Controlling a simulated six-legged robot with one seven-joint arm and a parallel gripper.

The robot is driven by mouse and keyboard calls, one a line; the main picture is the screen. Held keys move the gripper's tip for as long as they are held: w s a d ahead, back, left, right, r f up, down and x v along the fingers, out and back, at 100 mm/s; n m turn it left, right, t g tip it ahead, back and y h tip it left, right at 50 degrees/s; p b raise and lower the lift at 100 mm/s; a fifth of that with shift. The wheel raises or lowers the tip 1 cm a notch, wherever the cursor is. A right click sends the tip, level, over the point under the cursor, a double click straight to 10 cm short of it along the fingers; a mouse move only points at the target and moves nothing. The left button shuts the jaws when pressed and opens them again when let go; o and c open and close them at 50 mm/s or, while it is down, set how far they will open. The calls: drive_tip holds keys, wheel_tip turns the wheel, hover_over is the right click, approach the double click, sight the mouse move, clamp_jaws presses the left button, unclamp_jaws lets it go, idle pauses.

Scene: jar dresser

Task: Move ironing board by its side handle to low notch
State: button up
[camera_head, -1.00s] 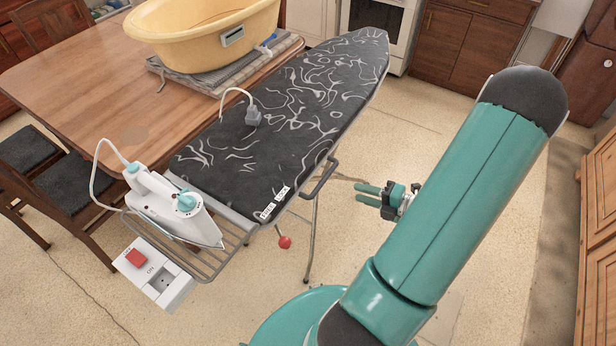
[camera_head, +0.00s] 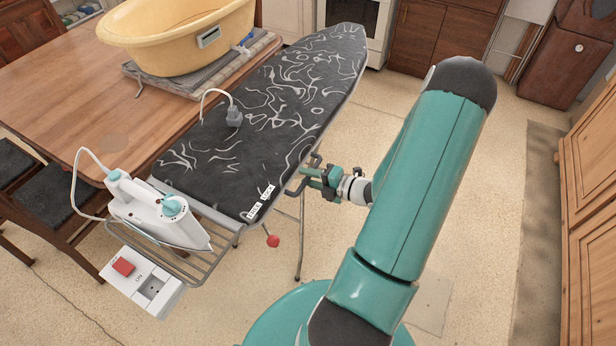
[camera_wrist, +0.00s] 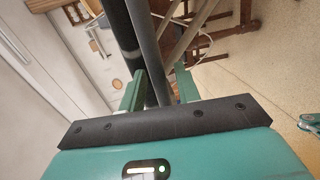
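The ironing board (camera_head: 275,115) has a black cover with white swirls and stands along the wooden table. Its dark side handle (camera_head: 300,182) sticks out from the right edge near the iron end. My gripper (camera_head: 309,177) is at this handle, coming from the right. In the wrist view, the two teal fingers of my gripper (camera_wrist: 160,92) are apart, with the grey bar of the handle (camera_wrist: 146,50) between them. Gaps show beside the bar, so I see no firm grip. A red ball knob (camera_head: 273,241) hangs under the board's near end. I cannot make out any notch.
A white iron (camera_head: 155,212) sits on the wire rack (camera_head: 200,262) at the near end, above a socket box (camera_head: 140,282). The wooden table (camera_head: 90,90) holds a yellow tub (camera_head: 180,40). Floor (camera_head: 470,200) is free on the right, before wooden cabinets (camera_head: 590,190).

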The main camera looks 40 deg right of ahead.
drive_tip(key=shift+w+a, duration=0.1)
drive_tip(key=shift+w, duration=0.15)
drive_tip(key=shift+c, duration=0.4)
clamp_jaws()
wheel_tip(320, 180, down, 8)
drive_tip(key=shift+r, duration=0.2)
drive_tip(key=shift+s, duration=0.1)
drive_tip(key=shift+o, duration=0.4)
unclamp_jaws()
drive_tip(key=shift+f, duration=0.1)
